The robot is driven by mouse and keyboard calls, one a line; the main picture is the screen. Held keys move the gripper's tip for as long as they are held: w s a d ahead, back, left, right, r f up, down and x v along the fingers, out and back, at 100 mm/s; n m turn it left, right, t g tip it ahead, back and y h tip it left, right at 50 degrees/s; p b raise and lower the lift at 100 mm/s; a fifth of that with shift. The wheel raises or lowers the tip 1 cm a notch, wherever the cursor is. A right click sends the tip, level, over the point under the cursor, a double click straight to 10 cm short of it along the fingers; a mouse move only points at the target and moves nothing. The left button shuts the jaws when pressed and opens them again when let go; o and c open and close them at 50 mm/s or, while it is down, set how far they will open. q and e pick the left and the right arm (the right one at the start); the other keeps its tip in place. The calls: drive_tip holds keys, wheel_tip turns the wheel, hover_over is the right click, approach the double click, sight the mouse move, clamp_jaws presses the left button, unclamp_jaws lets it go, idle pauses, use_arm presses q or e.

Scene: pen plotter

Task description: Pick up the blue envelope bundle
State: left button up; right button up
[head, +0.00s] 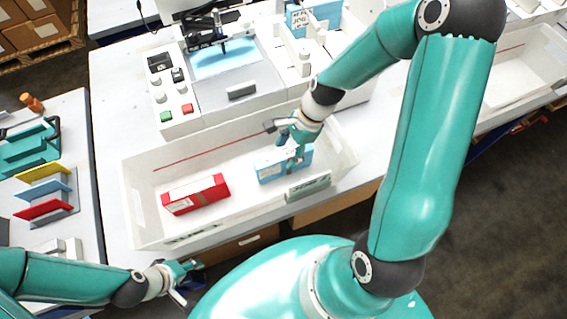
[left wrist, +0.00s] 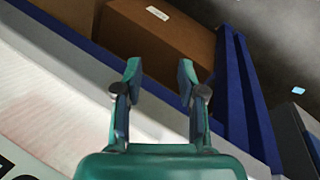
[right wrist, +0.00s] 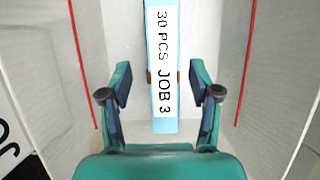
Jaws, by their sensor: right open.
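The blue envelope bundle (head: 270,172) stands in the white tray (head: 142,205), to the right of a red bundle (head: 196,194). Its label reads "30 PCS JOB 3" in the right wrist view (right wrist: 162,60). My right gripper (head: 293,155) is over the blue bundle. In the right wrist view its open fingers (right wrist: 161,88) are on either side of the bundle's narrow top, with gaps showing on both sides. My left gripper (head: 181,281) is open and empty, outside the tray near its front left corner; its fingers also show in the left wrist view (left wrist: 160,80).
The plotter (head: 225,75) stands behind the tray. Cardboard boxes (left wrist: 160,35) lie below the table edge. A rack with coloured dividers (head: 45,190) is at left.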

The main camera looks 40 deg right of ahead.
drive_tip(key=b+x, duration=0.4)
drive_tip(key=x, duration=0.1)
drive_tip(key=shift+w+f, duration=0.2)
drive_tip(key=shift+w, duration=0.05)
drive_tip(key=shift+r, duration=0.1)
clamp_jaws()
